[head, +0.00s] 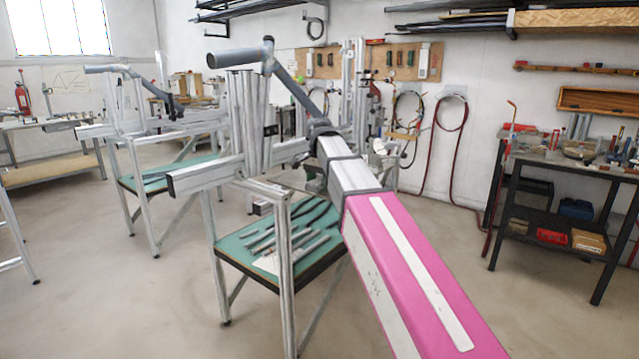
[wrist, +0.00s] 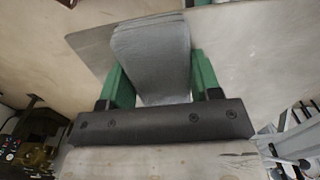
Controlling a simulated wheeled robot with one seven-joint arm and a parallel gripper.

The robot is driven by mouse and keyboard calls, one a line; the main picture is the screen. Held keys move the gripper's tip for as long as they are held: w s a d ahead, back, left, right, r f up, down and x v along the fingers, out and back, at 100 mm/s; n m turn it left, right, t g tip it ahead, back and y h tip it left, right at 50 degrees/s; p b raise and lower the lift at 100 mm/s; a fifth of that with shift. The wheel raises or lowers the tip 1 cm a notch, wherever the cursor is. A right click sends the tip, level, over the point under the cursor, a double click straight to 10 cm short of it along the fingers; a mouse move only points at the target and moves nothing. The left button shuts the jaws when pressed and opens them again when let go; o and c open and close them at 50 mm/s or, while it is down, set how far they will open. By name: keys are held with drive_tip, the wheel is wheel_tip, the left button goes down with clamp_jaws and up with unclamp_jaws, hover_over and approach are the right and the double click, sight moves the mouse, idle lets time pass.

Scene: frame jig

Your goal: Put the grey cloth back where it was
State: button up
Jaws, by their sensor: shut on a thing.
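In the wrist view, the grey cloth (wrist: 152,58) is between the two green fingers of my gripper (wrist: 158,75). The cloth looks like a folded, layered flat piece, and it sticks out past the fingertips. My gripper is shut on it. A broad, smooth grey surface (wrist: 240,50) lies behind the cloth; I cannot tell whether the cloth touches it. In the head view my own arm blocks the sight of my gripper, and I cannot make out the cloth there.
A metal frame jig (head: 205,177) with a green shelf (head: 232,246) holding several loose tubes stands just ahead. A similar stand (head: 140,178) is behind it on the left. A black workbench (head: 560,165) with tools is at the right. The floor (head: 130,300) at front left is clear.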

sight(319, 181)
drive_tip(key=o, duration=0.9)
wheel_tip(319, 181, up, 12)
drive_tip(key=shift+r, duration=0.1)
